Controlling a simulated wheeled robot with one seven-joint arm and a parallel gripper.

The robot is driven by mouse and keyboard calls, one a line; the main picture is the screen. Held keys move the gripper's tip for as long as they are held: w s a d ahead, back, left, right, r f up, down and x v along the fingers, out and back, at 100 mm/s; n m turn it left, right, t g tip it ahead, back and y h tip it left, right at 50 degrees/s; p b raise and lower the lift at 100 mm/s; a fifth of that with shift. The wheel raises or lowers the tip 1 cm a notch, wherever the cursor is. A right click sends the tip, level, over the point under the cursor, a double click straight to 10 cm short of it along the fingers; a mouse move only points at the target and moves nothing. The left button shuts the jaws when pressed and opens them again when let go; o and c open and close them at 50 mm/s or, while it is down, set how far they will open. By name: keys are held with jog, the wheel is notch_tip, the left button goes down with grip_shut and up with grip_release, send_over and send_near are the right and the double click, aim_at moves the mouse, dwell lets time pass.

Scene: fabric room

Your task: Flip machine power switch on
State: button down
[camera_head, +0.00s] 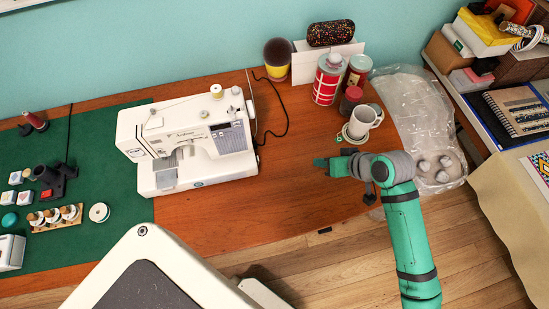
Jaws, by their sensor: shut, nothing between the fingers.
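A white sewing machine (190,140) stands on the wooden table, partly at the edge of a green mat. Its grey striped panel (229,138) faces the front right. A power switch is too small to make out. My gripper (318,162) is at the end of the green arm, over the table to the right of the machine. Its tip points left toward the machine's right end, and a clear gap of bare table lies between them. The fingers are shut and hold nothing.
A white mug (362,122) on a saucer, red cans (327,80) and a jar stand just behind my gripper. Clear plastic wrap (420,110) lies at right. The tabletop (285,190) between machine and gripper is free.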

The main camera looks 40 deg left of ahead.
aim_at(258, 160)
jog(key=s+a+r+n+g, duration=0.2)
jog(key=s+a+r, duration=0.1)
jog(key=a, duration=0.3)
jog(key=shift+g, duration=0.4)
jog(key=shift+r, duration=0.1)
jog(key=x, duration=1)
jog(key=shift+a+r, duration=0.1)
jog(key=shift+a, duration=0.05)
jog(key=shift+s+a+r, duration=0.2)
jog(key=shift+s+a, duration=0.6)
jog(key=shift+s+a+r, duration=0.1)
jog(key=shift+s+a, duration=0.4)
jog(key=shift+s, duration=0.1)
